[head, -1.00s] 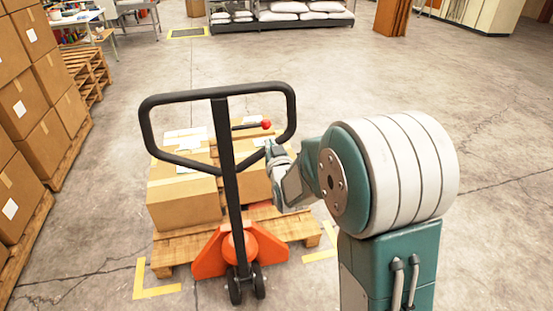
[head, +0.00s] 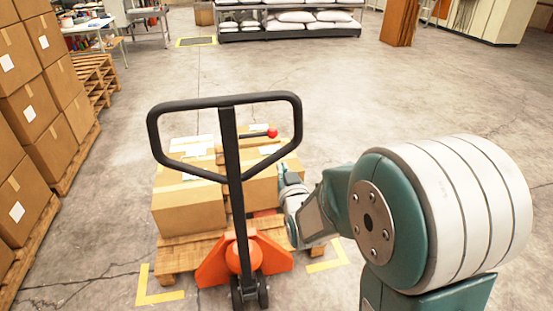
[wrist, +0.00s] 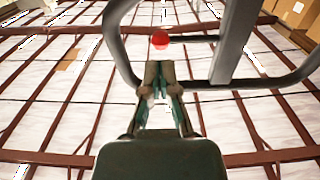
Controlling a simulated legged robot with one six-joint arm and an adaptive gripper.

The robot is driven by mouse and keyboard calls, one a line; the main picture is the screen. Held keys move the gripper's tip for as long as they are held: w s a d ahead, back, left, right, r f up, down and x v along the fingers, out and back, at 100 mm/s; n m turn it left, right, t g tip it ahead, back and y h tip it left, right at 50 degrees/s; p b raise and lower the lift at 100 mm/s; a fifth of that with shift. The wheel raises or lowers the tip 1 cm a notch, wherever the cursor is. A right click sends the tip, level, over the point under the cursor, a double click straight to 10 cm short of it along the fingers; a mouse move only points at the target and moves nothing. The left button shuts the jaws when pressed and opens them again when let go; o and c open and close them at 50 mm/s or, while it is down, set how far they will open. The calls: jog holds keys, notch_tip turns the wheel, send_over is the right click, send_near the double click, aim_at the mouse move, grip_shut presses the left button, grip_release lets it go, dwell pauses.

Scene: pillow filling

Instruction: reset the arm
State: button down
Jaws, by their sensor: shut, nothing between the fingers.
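My gripper (wrist: 158,72) points up in the wrist view, with its fingers together and nothing held. In the head view my arm reaches in from the right, and its wrist end (head: 288,180) is just right of the pallet jack's handle. The pallet jack's black loop handle (head: 225,103) stands upright in front of me, with a red-knobbed lever (head: 272,133). In the wrist view the red knob (wrist: 160,41) shows just beyond the fingertips, with the dark handle bars (wrist: 240,45) around and behind it. I cannot tell whether they touch. The fingertips are hard to make out in the head view.
The orange pallet jack base (head: 243,262) sits at a wooden pallet (head: 180,255) carrying cardboard boxes (head: 188,208). Stacked boxes (head: 30,110) line the left. A rack with white pillows (head: 290,18) stands at the back. The floor at right is open.

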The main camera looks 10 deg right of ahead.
jog(key=s+r+g, duration=0.1)
jog(key=s+g, duration=0.5)
jog(key=s, duration=0.8)
jog(key=s+r+g, duration=0.2)
jog(key=s+g, duration=0.4)
jog(key=s, duration=0.8)
jog(key=shift+s+r, duration=0.25)
